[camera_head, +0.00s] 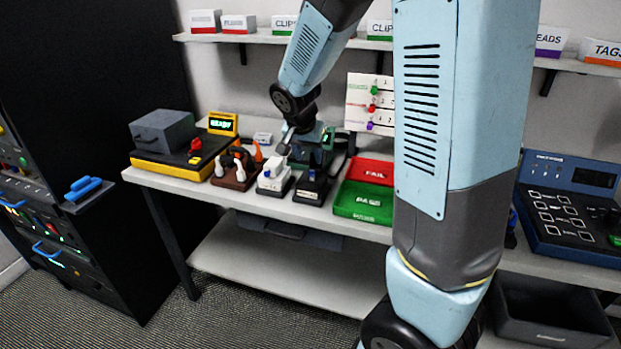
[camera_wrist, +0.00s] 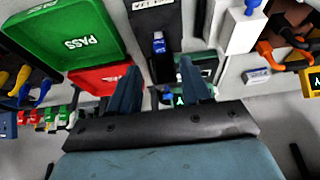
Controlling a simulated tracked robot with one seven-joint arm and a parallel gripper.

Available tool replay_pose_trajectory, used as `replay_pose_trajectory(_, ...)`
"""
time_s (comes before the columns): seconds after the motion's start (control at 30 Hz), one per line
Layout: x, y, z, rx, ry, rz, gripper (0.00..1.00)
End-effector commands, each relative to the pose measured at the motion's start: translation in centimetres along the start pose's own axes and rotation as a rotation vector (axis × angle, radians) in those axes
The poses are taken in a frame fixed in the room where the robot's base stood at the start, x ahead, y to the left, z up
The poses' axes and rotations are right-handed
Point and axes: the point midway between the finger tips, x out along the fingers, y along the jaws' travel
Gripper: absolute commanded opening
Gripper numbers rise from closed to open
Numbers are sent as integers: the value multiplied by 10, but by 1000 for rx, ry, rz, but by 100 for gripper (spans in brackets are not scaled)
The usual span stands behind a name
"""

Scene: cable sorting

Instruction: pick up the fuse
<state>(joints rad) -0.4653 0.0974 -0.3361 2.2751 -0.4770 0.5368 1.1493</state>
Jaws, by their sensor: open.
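My gripper (camera_wrist: 157,66) is open, its two dark fingers apart with nothing held between them. In the head view my gripper (camera_head: 287,146) hangs over the bench, above the small blocks. A small blue-and-white piece (camera_wrist: 158,42) stands in a black block (camera_wrist: 155,18), just beyond the gap between my fingers in the wrist view. The black block (camera_head: 311,190) also shows in the head view. A white block (camera_wrist: 238,30) beside it carries another blue piece (camera_wrist: 252,6). I cannot tell for certain which small piece is the fuse.
A green PASS tray (camera_head: 361,210) and red FAIL tray (camera_head: 371,168) lie right of the blocks. A brown rack of orange and white tools (camera_head: 233,178) and a yellow tester (camera_head: 172,164) stand left. A green device (camera_head: 322,150) stands behind.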

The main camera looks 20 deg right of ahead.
Motion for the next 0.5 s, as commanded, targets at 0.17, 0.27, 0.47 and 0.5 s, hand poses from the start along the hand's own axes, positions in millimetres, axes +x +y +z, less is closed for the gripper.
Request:
replay_pose_trajectory(0.17, 18, 0, 0, -1, -1, 0, 48)
replay_pose_trajectory(0.27, 22, 0, 0, -1, 0, 0, 48)
replay_pose_trajectory(0.47, 36, 0, 1, -1, -2, 2, 48)
replay_pose_trajectory(0.5, 42, 0, 1, -1, -1, 2, 48)
